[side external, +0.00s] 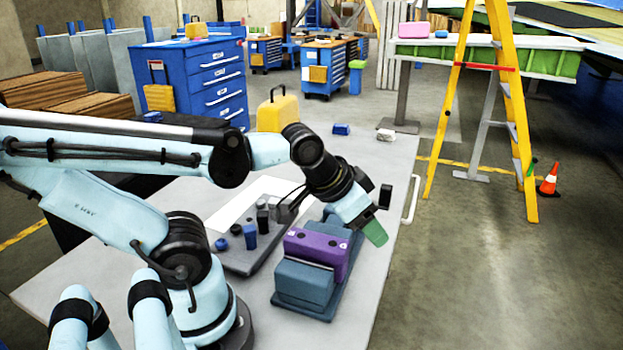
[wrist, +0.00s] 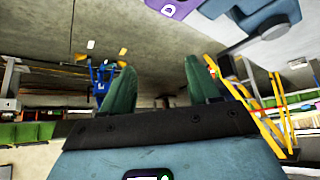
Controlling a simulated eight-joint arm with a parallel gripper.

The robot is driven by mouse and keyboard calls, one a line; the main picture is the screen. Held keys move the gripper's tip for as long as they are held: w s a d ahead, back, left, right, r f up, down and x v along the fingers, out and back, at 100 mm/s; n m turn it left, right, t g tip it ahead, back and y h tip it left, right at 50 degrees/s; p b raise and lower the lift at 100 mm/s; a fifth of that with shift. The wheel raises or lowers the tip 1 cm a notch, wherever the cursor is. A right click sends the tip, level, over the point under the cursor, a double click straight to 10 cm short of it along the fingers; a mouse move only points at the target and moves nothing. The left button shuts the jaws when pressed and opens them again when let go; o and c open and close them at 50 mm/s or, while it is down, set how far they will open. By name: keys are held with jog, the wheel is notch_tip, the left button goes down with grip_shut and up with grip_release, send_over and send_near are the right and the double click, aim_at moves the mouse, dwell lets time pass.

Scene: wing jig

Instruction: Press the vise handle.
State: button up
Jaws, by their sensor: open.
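The vise (side external: 305,285) is a blue-grey block with a purple jaw piece (side external: 316,247), standing on the grey table right of my arm's base. My gripper (side external: 376,234) is tilted down, with its green fingertips beyond the vise's far right end. In the wrist view my gripper (wrist: 162,88) is open, its two green fingers apart with nothing between them. The vise also shows there at the top right (wrist: 262,12), with a grey bar, likely the vise handle (wrist: 248,41), sticking out to the side of the fingers. The handle is not clearly visible in the side view.
A dark tray (side external: 240,262) with small blue and black parts lies left of the vise. A yellow case (side external: 277,110) and a small blue item (side external: 341,129) sit on the table's far part. A white table handle (side external: 412,199) juts from the right edge.

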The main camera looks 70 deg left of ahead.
jog(key=shift+w+m+y, duration=0.1)
jog(key=shift+m+y, duration=0.3)
jog(key=shift+m, duration=0.5)
jog(key=c, duration=0.5)
jog(key=m, duration=0.1)
jog(key=m+y, duration=0.1)
jog(key=m+g+y, duration=0.1)
jog(key=shift+w+a+r, duration=0.3)
jog(key=shift+w+a, duration=0.05)
jog(key=c, duration=0.5)
jog(key=shift+w+a+r+m+y, duration=0.1)
jog(key=shift+w+r+m+y, duration=0.15)
jog(key=shift+r+m+y, duration=0.25)
jog(key=shift+w+a+r+m+y, duration=0.1)
jog(key=shift+w+r+m+y, duration=0.15)
jog(key=shift+m+y, duration=0.35)
grip_shut()
jog(key=shift+w+a+r+m+t+y, duration=0.1)
jog(key=shift+w+r+m+t+y, duration=0.3)
jog(key=shift+r+m+y, duration=0.4)
